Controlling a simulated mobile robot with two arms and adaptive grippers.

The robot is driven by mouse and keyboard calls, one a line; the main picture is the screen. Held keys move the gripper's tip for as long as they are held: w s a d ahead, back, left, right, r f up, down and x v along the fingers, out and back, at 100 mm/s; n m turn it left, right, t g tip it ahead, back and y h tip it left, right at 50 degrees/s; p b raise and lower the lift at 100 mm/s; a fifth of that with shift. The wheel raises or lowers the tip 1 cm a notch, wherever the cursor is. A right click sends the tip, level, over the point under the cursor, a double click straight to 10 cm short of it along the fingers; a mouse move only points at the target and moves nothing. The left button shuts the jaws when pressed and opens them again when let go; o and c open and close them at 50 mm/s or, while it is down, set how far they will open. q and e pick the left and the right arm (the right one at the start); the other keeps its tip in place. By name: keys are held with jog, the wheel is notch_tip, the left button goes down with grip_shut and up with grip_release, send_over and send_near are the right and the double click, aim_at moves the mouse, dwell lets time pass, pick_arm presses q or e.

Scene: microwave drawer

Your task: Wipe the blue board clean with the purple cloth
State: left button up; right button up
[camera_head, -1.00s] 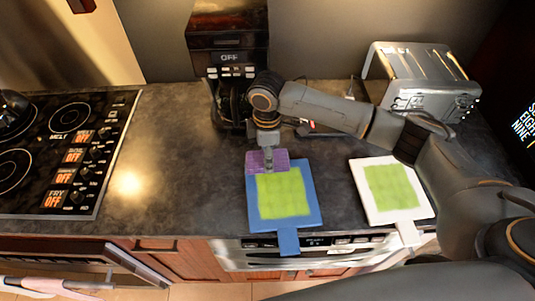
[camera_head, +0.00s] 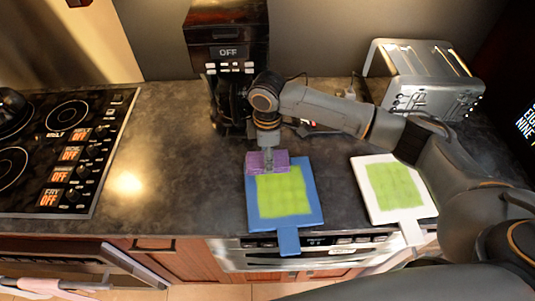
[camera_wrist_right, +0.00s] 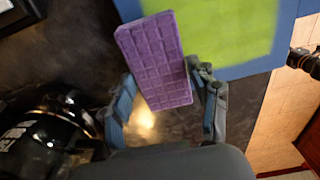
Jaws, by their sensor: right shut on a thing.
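The blue board (camera_head: 313,205) lies on the dark counter with its handle toward the front edge. A green patch (camera_head: 283,195) covers most of its middle. The purple cloth (camera_head: 255,161), a thick quilted pad, is at the board's far left corner, partly beyond its edge. My right gripper (camera_head: 268,158) is shut on the cloth from above. In the wrist view the cloth (camera_wrist_right: 155,60) sits between the two fingers of the gripper (camera_wrist_right: 165,105), beside the green patch. I cannot tell whether the cloth touches the board. My left gripper is not in view.
A white board (camera_head: 424,208) with a green patch lies to the right, under my right forearm. A toaster (camera_head: 420,80) and a coffee machine (camera_head: 226,60) stand at the back. A stove (camera_head: 62,150) is at the left. The counter between stove and blue board is clear.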

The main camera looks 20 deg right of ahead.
jog(key=shift+f, duration=0.6)
dwell(0.5)
